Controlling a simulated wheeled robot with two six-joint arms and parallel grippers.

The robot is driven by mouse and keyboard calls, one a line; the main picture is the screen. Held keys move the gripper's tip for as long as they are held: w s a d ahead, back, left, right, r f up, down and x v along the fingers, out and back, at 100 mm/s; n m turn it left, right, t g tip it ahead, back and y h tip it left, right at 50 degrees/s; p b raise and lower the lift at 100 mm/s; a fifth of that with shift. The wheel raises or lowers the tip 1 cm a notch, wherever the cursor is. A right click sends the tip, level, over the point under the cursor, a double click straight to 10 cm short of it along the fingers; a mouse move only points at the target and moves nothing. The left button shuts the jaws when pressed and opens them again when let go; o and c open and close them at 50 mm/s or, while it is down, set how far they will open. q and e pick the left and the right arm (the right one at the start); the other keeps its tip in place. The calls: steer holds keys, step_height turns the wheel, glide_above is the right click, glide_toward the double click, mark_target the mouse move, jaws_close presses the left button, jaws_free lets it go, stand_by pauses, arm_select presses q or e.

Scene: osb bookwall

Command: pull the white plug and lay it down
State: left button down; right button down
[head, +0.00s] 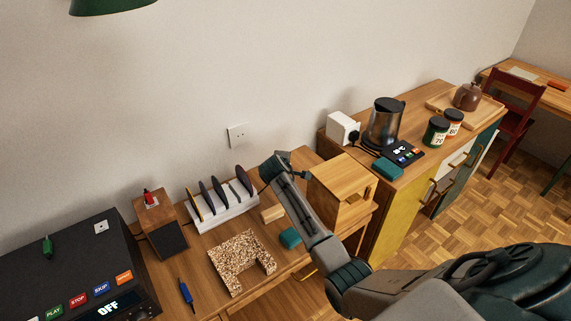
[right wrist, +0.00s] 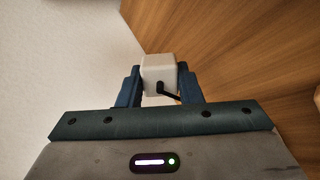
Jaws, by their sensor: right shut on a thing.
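The white plug (right wrist: 159,70) is a pale block with a black cable coming out of its near side. It sits between the blue fingers of my right gripper (right wrist: 160,88) in the right wrist view, and the fingers are shut on it. In the head view my right gripper (head: 273,168) is in front of the wall, above the back of the low desk (head: 192,256). I cannot tell whether the plug touches anything besides the fingers. My left gripper is not in view.
A wall socket (head: 238,135) is empty. A white rack (head: 225,214), a wooden box (head: 341,190), a cork-like block (head: 240,262) and a blue pen-like tool (head: 186,291) occupy the desk. A kettle (head: 384,125) and white box (head: 342,127) stand on the cabinet. Bare desktop shows near the tool.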

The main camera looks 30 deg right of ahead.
steer(key=shift+r+p, duration=0.2)
steer(key=shift+p, duration=0.3)
steer(key=shift+f+b, duration=1.45)
steer(key=shift+f, duration=1.1)
steer(key=shift+f+b, duration=0.35)
steer(key=shift+f, duration=0.25)
steer(key=shift+s+f, duration=0.15)
steer(key=shift+f, duration=0.15)
